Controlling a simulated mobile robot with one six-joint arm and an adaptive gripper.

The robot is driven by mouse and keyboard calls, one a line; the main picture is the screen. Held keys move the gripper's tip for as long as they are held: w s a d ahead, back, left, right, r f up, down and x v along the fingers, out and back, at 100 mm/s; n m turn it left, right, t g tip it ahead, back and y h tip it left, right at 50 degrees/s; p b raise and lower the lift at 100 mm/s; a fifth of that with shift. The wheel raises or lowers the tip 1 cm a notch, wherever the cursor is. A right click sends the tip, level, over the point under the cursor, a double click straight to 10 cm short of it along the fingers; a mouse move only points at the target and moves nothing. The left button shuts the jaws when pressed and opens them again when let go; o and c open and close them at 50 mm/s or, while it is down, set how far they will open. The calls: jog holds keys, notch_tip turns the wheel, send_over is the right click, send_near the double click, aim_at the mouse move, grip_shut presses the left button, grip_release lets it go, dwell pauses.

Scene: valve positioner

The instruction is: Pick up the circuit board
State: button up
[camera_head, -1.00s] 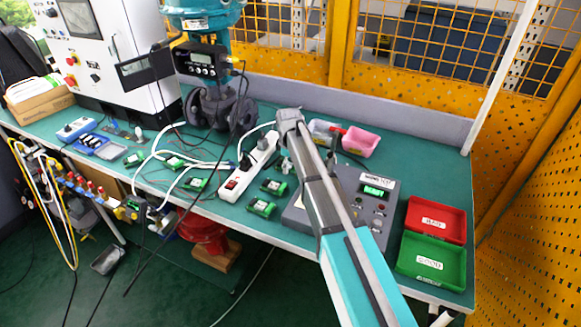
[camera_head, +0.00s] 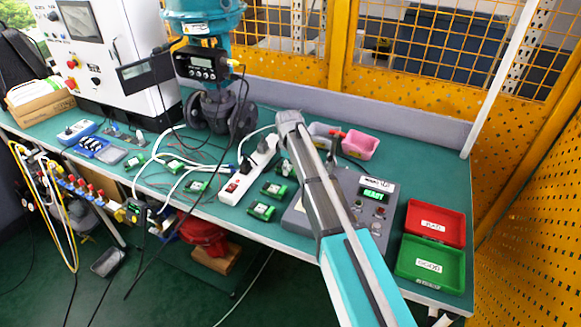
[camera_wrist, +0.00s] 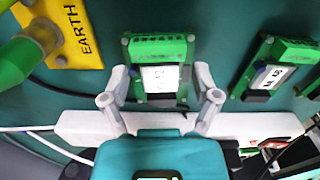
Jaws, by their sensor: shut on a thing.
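The circuit board (camera_wrist: 162,75) is a green module with a white label and a green terminal block. In the wrist view it sits between the two pale fingers of my gripper (camera_wrist: 162,88), with one finger at each side. My gripper is shut on it, though the exact contact points are hard to see. In the head view my arm hides the gripper, and a green board (camera_head: 284,167) shows beside the arm, right of the white power strip. A similar board (camera_wrist: 268,68) is to the right in the wrist view. I cannot tell whether the held board is off the table.
The white power strip (camera_head: 249,168) lies close by, with cables around it. A grey test box (camera_head: 349,207) reads READY. A red tray (camera_head: 437,221) and a green tray (camera_head: 432,262) are at the right. A yellow EARTH plate (camera_wrist: 68,35) is near the gripper.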

jog(key=shift+r+p, duration=0.6)
jog(key=shift+r, duration=0.15)
jog(key=s+d+r+p, duration=0.3)
jog(key=s+r+p, duration=0.8)
jog(key=s, duration=0.2)
jog(key=shift+s+d, duration=0.25)
jog(key=shift+s, duration=0.05)
jog(key=shift+a, duration=0.1)
